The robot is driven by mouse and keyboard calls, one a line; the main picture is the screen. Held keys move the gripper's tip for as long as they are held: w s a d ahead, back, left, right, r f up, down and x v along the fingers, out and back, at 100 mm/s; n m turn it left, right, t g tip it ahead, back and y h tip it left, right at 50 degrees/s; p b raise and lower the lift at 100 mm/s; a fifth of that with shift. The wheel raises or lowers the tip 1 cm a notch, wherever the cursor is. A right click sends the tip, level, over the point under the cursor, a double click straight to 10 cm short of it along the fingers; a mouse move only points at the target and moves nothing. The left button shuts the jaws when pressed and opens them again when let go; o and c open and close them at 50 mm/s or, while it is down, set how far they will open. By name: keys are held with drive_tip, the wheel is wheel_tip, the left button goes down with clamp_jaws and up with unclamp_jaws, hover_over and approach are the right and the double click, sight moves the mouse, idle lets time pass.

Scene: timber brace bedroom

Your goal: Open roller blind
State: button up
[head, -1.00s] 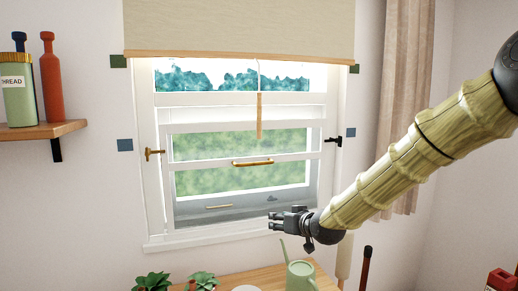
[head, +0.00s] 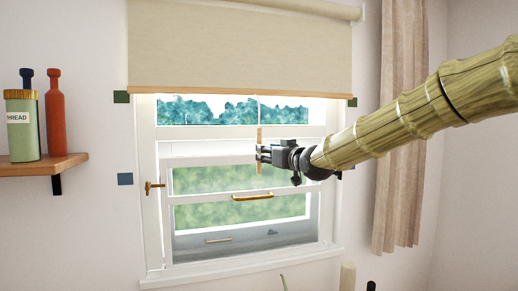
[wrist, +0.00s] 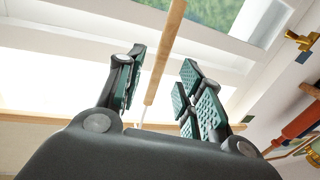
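The roller blind (head: 240,50) is a beige sheet with a wooden bottom bar (head: 240,91), hanging over the top of the window. A thin pale cord runs down from it to a slim wooden pull (head: 259,168), which hangs in front of the window. My gripper (head: 262,152) is at the pull's height, its fingertips overlapping the middle of the pull in the head view. In the wrist view, my gripper's fingers (wrist: 162,90) are spread and the wooden pull (wrist: 165,50) shows in the gap between them, with clear space to either finger.
The white window (head: 150,230) has brass handles on its sash and left side. A wooden shelf (head: 60,164) with bottles is at the left. A beige curtain (head: 402,130) hangs at the right, behind my arm.

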drive_tip(key=shift+p+x, duration=1)
drive_tip(key=shift+x, duration=2)
clamp_jaws()
